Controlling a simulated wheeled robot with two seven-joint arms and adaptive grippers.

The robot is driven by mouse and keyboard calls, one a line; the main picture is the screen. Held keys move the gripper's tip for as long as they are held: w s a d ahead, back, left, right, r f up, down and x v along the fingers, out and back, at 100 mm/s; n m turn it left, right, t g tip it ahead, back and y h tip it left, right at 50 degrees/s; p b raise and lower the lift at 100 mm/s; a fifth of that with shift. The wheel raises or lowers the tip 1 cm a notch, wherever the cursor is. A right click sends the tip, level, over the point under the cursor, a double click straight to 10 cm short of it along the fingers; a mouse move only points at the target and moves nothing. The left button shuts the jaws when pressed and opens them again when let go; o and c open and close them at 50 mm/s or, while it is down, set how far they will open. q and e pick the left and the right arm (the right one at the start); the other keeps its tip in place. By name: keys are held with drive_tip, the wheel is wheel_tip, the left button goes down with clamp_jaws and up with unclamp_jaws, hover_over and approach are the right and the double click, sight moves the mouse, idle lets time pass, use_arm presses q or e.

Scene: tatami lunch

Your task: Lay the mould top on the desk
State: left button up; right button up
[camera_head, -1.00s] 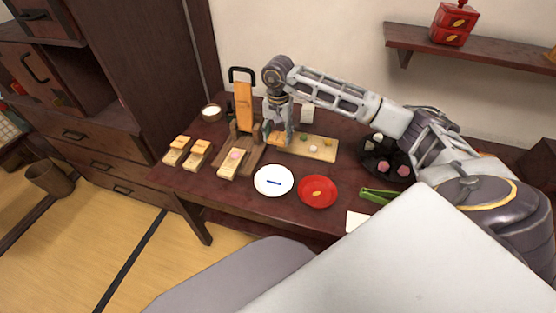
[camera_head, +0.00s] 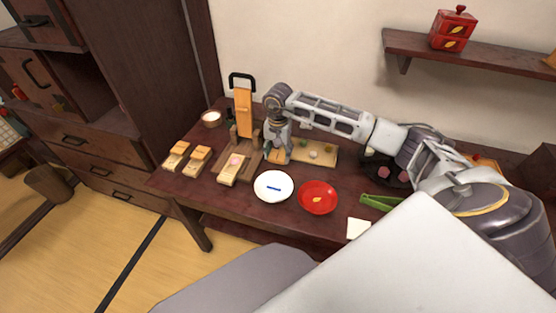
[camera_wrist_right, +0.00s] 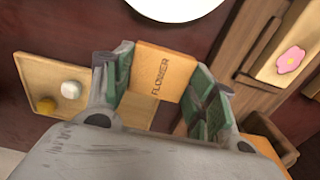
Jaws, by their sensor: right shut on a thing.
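My right gripper (camera_head: 276,155) is low over the dark desk (camera_head: 210,197), just right of the wooden press. It is shut on the mould top (camera_wrist_right: 160,73), a light wooden block marked FLOWER, which sits between the green pads in the right wrist view. Whether the block touches the desk I cannot tell. The open mould bottom (camera_head: 229,178) with a pink flower sweet (camera_wrist_right: 290,60) lies at the press's front. My left gripper is not in view.
The press (camera_head: 243,110) has an upright orange lever. A wooden board (camera_head: 325,157) with small sweets lies right of the gripper. A white plate (camera_head: 273,198) and a red plate (camera_head: 317,208) stand in front. Two moulds (camera_head: 176,150) (camera_head: 196,165) lie left.

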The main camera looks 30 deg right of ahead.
sight(278, 155)
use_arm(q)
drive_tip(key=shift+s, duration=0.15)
use_arm(e)
drive_tip(key=shift+f, duration=1.55)
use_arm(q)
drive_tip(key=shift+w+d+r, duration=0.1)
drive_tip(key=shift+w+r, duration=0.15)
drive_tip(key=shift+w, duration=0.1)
use_arm(e)
drive_tip(key=shift+f, duration=0.3)
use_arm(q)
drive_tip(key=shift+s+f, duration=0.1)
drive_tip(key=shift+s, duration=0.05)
use_arm(e)
drive_tip(key=shift+f, duration=0.1)
